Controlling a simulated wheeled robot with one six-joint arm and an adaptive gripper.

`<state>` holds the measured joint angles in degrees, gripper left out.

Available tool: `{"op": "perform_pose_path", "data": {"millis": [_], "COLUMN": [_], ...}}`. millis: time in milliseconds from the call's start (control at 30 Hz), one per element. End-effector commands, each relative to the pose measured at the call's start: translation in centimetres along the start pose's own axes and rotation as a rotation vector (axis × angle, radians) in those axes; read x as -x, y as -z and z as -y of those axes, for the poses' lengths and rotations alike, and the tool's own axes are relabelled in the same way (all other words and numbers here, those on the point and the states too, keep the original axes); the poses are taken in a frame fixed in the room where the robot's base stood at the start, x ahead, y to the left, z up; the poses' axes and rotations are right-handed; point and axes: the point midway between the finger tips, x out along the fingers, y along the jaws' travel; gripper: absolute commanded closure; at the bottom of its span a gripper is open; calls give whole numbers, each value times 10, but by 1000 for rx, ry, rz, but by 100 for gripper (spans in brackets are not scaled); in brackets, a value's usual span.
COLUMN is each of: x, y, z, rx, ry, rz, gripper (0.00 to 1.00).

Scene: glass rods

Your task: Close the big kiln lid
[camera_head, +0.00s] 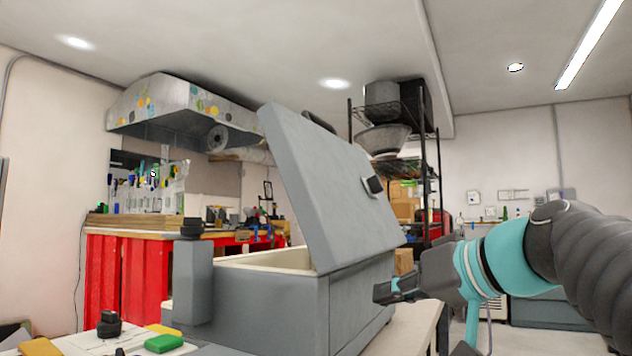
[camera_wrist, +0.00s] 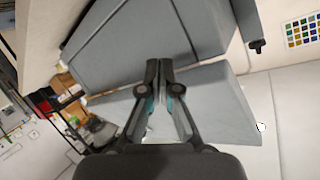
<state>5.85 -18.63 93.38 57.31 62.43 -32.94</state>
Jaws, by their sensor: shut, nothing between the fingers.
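The big kiln (camera_head: 322,308) is a grey box with a pale inner rim, in the middle of the head view. Its grey lid (camera_head: 325,185) stands open, raised and tilted, with a dark handle on its right edge. My gripper (camera_head: 380,293) is shut and empty at the right side of the kiln body, below the lid's right edge. I cannot tell whether it touches the kiln. In the wrist view, the shut fingertips (camera_wrist: 160,66) show in front of the kiln body (camera_wrist: 150,40) and the lid (camera_wrist: 222,105), with the picture turned.
A grey control box (camera_head: 193,283) stands at the kiln's left. A table at the front left holds a green item (camera_head: 164,343) and yellow items. A red workbench (camera_head: 125,275) is behind. A black wire shelf (camera_head: 428,170) stands behind the kiln. Floor shows at right.

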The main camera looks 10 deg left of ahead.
Motion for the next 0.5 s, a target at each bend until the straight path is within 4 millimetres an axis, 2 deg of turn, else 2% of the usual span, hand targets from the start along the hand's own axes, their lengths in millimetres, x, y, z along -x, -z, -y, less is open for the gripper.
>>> {"op": "perform_pose_path", "data": {"millis": [33,100,200,333,500], "x": [1,8,25,51,78], "y": [32,75,127,174,204], "z": [10,31,60,90,114], "rx": [37,98,195,311,410], "ry": [64,163,294,431,539], "rz": [-61,-152,-281,-427,-548], "gripper": [100,100,100,100,100]}}
